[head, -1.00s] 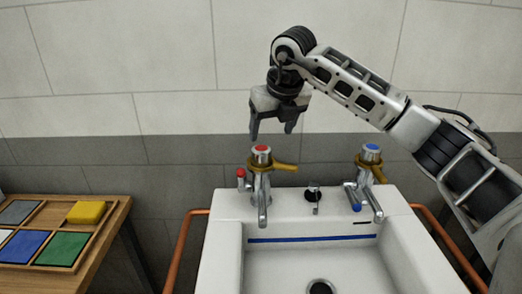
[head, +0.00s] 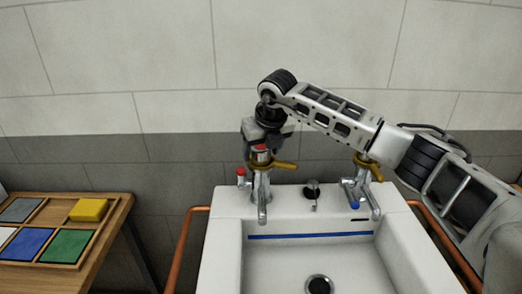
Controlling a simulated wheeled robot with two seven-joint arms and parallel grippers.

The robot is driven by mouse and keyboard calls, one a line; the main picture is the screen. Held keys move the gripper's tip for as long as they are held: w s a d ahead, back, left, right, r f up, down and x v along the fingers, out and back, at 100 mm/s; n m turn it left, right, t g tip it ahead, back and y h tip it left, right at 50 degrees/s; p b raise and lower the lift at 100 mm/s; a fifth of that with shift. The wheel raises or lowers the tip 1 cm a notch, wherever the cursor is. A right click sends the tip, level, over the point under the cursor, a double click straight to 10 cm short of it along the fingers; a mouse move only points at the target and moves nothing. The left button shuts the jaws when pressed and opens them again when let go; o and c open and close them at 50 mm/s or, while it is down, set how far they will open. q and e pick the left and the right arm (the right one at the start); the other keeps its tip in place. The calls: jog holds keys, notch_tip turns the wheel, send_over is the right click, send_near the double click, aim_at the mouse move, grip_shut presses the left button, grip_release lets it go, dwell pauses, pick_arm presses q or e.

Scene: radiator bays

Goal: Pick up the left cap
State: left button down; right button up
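The left tap (head: 262,190) stands on the back left of the white basin, with a red-marked cap (head: 260,148) on its head. A mustard-yellow ring with a handle (head: 285,165) sits around the tap just below the cap. My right gripper (head: 263,152) points down over this tap, its fingers on either side of the cap. The fingers look apart; contact with the cap cannot be made out. The right tap (head: 361,195) has a similar yellow handle, and my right arm hides its top. My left gripper is out of view.
A small red-topped fitting (head: 241,174) stands close left of the left tap. A dark plug knob (head: 312,189) sits between the taps on the basin (head: 228,205). A wooden tray (head: 122,212) with coloured pads and a yellow block (head: 88,210) is at left. Copper pipes flank the basin.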

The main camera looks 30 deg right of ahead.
jog(key=c, duration=0.8)
jog(key=shift+c, duration=0.2)
jog(key=shift+r, duration=0.15)
